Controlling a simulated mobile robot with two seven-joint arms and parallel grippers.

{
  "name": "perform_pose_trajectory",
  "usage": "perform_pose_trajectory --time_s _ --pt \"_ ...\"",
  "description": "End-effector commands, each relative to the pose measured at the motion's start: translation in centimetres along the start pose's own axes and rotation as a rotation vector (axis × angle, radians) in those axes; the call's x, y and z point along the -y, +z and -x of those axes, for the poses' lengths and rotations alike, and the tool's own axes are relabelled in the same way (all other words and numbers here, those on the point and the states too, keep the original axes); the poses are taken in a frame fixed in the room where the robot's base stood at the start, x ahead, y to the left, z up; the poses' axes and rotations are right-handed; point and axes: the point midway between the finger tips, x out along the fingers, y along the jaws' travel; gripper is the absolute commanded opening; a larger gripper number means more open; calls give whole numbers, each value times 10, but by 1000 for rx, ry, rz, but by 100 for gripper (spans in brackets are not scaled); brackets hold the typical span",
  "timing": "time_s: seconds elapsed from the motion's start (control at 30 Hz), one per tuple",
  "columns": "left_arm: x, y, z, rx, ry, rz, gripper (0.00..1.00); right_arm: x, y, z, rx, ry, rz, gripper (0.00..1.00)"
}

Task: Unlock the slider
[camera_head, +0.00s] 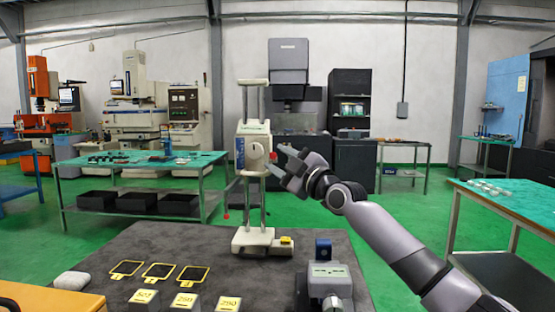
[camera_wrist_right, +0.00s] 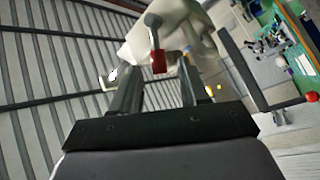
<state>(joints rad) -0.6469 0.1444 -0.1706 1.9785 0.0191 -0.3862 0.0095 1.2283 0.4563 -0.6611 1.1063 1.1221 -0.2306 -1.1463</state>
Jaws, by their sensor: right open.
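A cream stand (camera_head: 253,241) with two vertical posts rises from the grey table. Its cream slider (camera_head: 254,150) sits partway up the posts and carries a round dial. A small lever with a red tip (camera_head: 273,157) is on the slider's right side. My right gripper (camera_head: 280,160) is open beside that side, at lever height. In the right wrist view, the red-tipped lever (camera_wrist_right: 158,60) appears between the two fingertips (camera_wrist_right: 161,70); contact cannot be told. The slider body (camera_wrist_right: 185,30) lies beyond it. My left gripper is out of view.
A grey device (camera_head: 328,283) stands at the front right, below my arm. A second red-tipped handle (camera_head: 227,216) hangs left of the posts.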

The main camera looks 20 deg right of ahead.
Motion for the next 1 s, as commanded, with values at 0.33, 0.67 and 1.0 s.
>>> perform_pose_trajectory --time_s 0.33,0.67,1.0 --pt "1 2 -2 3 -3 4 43 0 -1 -12 0 2 1 44" --pt "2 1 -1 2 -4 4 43 0 -1 -12 0 2 1 12" --pt "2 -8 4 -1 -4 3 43 -4 -3 -13 7 -7 -8 0"
